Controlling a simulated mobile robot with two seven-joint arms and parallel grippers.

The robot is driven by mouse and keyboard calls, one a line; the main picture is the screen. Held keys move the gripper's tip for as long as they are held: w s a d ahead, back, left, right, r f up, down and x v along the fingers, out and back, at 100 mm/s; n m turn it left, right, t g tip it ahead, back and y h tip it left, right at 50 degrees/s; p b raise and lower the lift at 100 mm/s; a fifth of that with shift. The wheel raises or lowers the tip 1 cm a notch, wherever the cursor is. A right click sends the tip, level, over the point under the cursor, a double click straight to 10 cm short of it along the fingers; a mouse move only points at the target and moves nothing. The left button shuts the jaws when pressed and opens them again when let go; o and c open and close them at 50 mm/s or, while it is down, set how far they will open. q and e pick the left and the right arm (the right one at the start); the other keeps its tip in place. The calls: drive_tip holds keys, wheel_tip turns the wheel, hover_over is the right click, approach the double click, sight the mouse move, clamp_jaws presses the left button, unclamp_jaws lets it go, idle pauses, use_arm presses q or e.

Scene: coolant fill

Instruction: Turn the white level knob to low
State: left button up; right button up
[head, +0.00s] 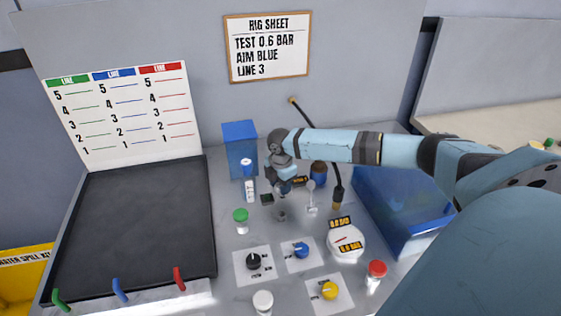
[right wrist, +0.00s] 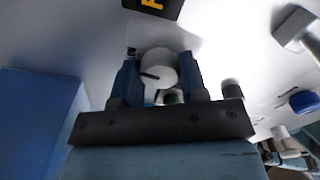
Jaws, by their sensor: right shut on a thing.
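The white knob (right wrist: 160,64) shows in the right wrist view as a round white cap with a dark pointer line, which points to the left in that view. My right gripper (right wrist: 158,82) has one blue finger on each side of it and is shut on it. In the head view my right gripper (head: 284,186) reaches down at the back of the bench, and it hides the knob there. A black label with yellow lettering (right wrist: 160,6) is cut off at the top of the wrist view.
A blue bin (head: 240,148) stands left of the gripper and a larger blue bin (head: 395,215) to the right.

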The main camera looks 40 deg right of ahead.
use_arm(q)
drive_tip(key=shift+w+r, duration=0.1)
drive_tip(key=shift+r, duration=0.5)
use_arm(e)
drive_tip(key=shift+n, duration=0.3)
drive_tip(key=o, duration=0.9)
use_arm(q)
drive_tip(key=shift+f, duration=0.1)
use_arm(e)
drive_tip(key=shift+r, duration=0.1)
drive_tip(key=shift+r, duration=0.3)
use_arm(q)
drive_tip(key=shift+f, duration=0.15)
use_arm(e)
wheel_tip(320, 180, up, 13)
drive_tip(key=shift+r, duration=0.1)
